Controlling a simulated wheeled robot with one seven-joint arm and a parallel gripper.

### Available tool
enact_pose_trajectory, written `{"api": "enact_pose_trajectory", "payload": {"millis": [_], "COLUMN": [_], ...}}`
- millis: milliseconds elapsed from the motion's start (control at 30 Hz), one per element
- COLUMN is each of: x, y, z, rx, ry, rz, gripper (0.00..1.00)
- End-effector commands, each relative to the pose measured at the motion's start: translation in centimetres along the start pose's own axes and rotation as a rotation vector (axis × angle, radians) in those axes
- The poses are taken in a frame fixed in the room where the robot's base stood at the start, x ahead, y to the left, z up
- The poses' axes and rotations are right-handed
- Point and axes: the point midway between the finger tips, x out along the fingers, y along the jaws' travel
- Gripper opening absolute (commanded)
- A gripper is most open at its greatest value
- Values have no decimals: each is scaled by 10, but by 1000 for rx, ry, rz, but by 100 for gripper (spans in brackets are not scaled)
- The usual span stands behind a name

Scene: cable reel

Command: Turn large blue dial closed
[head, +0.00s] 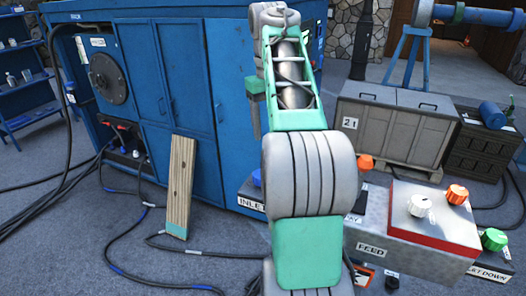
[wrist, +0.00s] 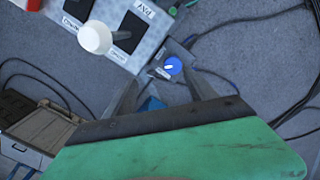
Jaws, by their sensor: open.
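The blue dial (wrist: 173,66) has a white pointer mark and sits on a small grey box with a label in the wrist view. In the head view a blue knob (head: 257,178) shows partly behind my arm, above a box labelled INLET (head: 251,203). My gripper (wrist: 163,80) is open, its two dark fingers spread below the dial in the wrist view. The dial lies just beyond the fingertips, and I cannot tell the gap in depth. A small blue patch (wrist: 150,103) shows between the fingers. My arm hides the gripper in the head view.
A panel with a white knob (wrist: 95,38) stands left of the dial in the wrist view. The FEED box (head: 420,262) carries orange and white knobs; a green knob (head: 494,239) is beside it. A plank (head: 180,185) leans on the blue cabinet (head: 190,80). Cables cross the floor.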

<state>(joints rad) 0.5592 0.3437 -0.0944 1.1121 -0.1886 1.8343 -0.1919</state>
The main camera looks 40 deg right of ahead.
Motion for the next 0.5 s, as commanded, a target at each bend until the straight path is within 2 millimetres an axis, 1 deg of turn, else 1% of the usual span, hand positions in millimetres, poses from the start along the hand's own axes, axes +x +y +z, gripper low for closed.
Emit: {"api": "enact_pose_trajectory", "payload": {"millis": [33,100,167,200,267,300,400,500], "x": [27,52,69,75,79,77,75,78], "y": [-2,-10,-19,-24,-31,-34,-37,-37], "z": [6,2,-3,-7,-14,-20,-27,-27], "rx": [13,98,194,270,391,474,653,729], "ry": [-35,-44,-45,-36,-13,7,27,26], "rz": [0,0,-6,-11,-19,-24,-36,-37], "gripper": [65,65,65,65,65,65,65,65]}}
